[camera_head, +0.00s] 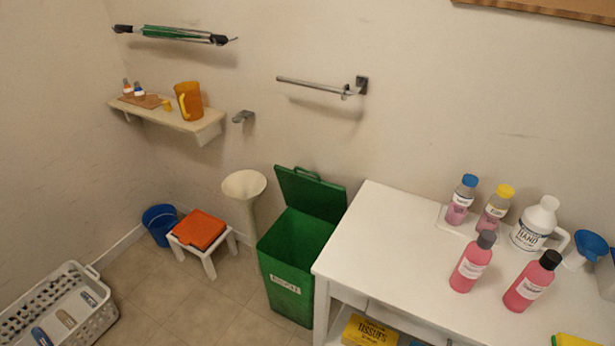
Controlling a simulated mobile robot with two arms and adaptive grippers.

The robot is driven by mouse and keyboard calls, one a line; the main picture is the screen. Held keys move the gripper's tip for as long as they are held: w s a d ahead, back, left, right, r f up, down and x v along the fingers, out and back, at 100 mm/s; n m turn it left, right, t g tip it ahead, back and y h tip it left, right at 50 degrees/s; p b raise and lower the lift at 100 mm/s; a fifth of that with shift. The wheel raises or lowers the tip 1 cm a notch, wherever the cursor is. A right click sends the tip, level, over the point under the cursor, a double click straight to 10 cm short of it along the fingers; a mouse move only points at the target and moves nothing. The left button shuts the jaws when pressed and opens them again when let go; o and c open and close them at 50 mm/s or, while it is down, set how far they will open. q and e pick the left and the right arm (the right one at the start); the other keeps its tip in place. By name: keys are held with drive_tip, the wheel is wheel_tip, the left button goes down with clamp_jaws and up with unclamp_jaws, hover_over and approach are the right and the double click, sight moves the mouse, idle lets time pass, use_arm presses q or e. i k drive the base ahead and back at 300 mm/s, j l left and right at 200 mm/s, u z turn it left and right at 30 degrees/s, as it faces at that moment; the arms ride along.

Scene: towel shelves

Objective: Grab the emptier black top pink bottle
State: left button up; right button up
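Two pink bottles with dark tops stand upright near the front of the white table. The left one (470,272) has a dark grey-black cap and a white label. The right one (523,294) has a black cap and a white label. Both look pink over most of their height; I cannot tell clearly which holds less. Neither of my grippers is in view.
Behind them on the white table (390,238) stand a blue-capped bottle (457,213), a yellow-capped bottle (488,222) and a white jug (532,228). A blue funnel (592,245) is at right. An open green bin (287,275) stands left of the table, whose front-left top is clear.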

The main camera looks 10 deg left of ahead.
sight(537, 275)
drive_tip(key=z, duration=1.3)
drive_tip(key=i+z, duration=0.15)
drive_tip(key=z, duration=0.2)
drive_tip(key=i+z, duration=0.1)
drive_tip(key=z, duration=0.25)
drive_tip(key=i+z, duration=0.15)
drive_tip(key=z, duration=0.15)
